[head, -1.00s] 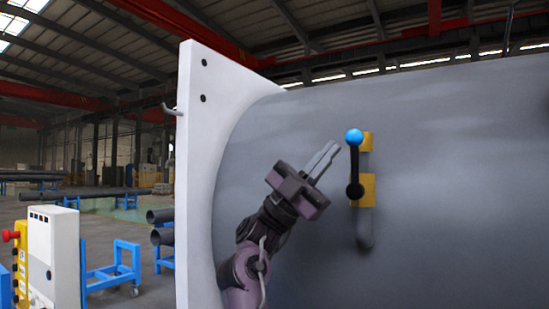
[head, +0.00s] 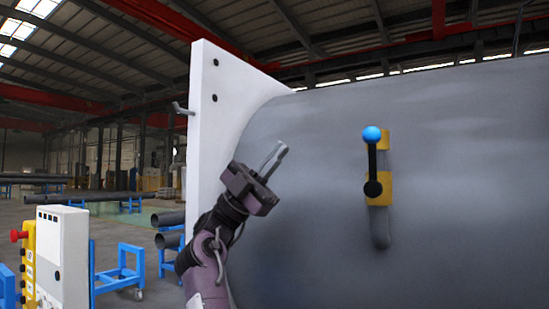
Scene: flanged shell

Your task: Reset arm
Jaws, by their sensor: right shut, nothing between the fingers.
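My right gripper (head: 279,150) is in front of the grey shell (head: 320,230), left of the lever, with clear space between them. Its fingers are together, point up and to the right, and hold nothing. The lever (head: 371,158) has a blue ball knob (head: 372,134) at the top and a black arm standing upright over a yellow bracket (head: 387,188) on the shell. A grey pipe end hangs below the bracket. My left gripper is not in view.
The white flange plate (head: 208,135) stands at the shell's left edge, close behind my right arm, with a small hook on its left side. A white cabinet (head: 62,255) with a red knob (head: 18,236) beside it stands lower left. Blue racks hold dark pipes behind.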

